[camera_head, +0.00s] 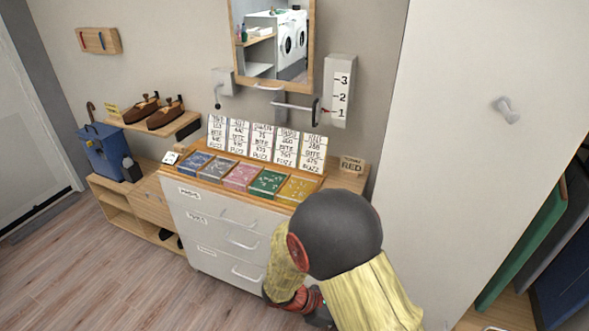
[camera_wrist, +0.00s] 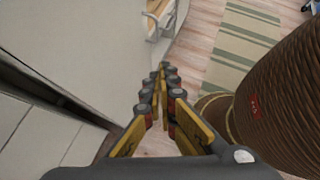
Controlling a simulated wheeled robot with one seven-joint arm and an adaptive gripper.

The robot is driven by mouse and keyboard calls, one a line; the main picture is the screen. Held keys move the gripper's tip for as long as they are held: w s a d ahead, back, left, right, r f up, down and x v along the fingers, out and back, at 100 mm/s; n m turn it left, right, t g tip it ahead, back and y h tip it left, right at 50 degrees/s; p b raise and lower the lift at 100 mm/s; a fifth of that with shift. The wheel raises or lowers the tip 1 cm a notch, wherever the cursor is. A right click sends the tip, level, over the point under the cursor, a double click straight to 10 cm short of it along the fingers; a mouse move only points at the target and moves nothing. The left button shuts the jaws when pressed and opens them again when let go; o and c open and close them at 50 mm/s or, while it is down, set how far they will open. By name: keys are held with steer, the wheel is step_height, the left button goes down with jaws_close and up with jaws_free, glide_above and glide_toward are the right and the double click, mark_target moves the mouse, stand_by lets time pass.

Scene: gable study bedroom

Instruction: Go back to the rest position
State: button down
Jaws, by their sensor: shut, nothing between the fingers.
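My gripper (camera_wrist: 161,72) shows in the wrist view with its two yellow and grey fingers together at the tips. It is shut and holds nothing. It hangs over the wood floor, with a pale panel at the left and a brown ribbed surface at the right. In the head view my arm reaches down at the bottom centre, in front of the drawer unit's right side. The gripper itself is mostly hidden there behind the arm.
A white drawer unit (camera_head: 213,222) carries coloured trays and several printed cards (camera_head: 262,142). A tall pale cabinet (camera_head: 470,140) stands at the right. Wood floor (camera_head: 110,275) is free at the left. A striped rug (camera_wrist: 238,55) lies on the floor.

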steer(key=s+d+r+m+t+y, duration=0.1)
steer(key=s+r+m+t+y, duration=0.1)
steer(key=s+r+m+y, duration=0.3)
steer(key=s+d+r+m+t+y, duration=0.1)
steer(key=s+r+m+t+y, duration=0.2)
steer(key=r+m, duration=1)
steer(key=s+r+y, duration=0.2)
steer(key=s+r, duration=0.3)
steer(key=r, duration=0.7)
steer(key=shift+s+r+m+t, duration=0.2)
steer(key=shift+m+t, duration=0.1)
